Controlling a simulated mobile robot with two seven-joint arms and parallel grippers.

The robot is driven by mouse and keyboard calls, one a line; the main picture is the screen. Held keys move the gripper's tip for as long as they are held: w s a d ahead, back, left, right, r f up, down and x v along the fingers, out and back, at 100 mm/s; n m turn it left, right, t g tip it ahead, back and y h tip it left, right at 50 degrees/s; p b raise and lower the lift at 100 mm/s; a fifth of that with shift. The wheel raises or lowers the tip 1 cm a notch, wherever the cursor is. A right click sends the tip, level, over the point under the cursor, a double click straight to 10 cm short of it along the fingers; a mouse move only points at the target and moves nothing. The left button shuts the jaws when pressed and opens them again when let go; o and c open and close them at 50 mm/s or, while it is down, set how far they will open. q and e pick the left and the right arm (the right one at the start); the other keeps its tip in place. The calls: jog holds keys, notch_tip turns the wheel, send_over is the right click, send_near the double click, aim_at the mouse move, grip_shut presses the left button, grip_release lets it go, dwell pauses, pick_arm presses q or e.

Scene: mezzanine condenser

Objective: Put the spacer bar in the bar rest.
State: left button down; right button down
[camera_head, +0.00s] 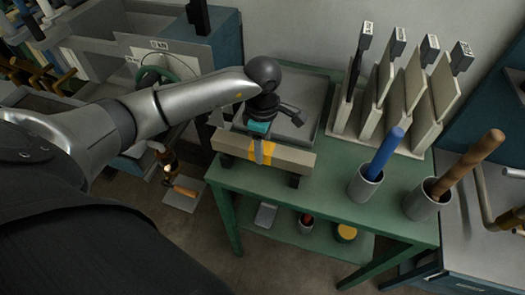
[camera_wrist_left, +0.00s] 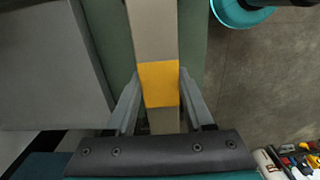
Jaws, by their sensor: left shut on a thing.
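The spacer bar (camera_head: 232,145) is a long beige bar with a yellow band around its middle. My left gripper (camera_head: 263,152) is shut on the bar at the yellow band, coming from above. In the left wrist view the bar (camera_wrist_left: 153,30) runs between the two fingers (camera_wrist_left: 158,88), which press on the band's sides. My right gripper is not in view.
A grey tray (camera_head: 292,128) lies behind the bar. A cup with a blue handle (camera_head: 365,186) and a cup with a wooden handle (camera_head: 425,203) stand to the right. A rack of upright boards (camera_head: 385,113) stands at the back. The lower shelf holds small items.

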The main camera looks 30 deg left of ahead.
pick_arm(q)
jog(key=shift+w+f, duration=0.1)
jog(key=shift+f, duration=0.85)
jog(key=shift+f, duration=0.1)
jog(key=shift+c, duration=1.4)
grip_release()
notch_tip(320, 180, up, 12)
jog(key=shift+r+p, duration=0.1)
jog(key=shift+p, duration=0.2)
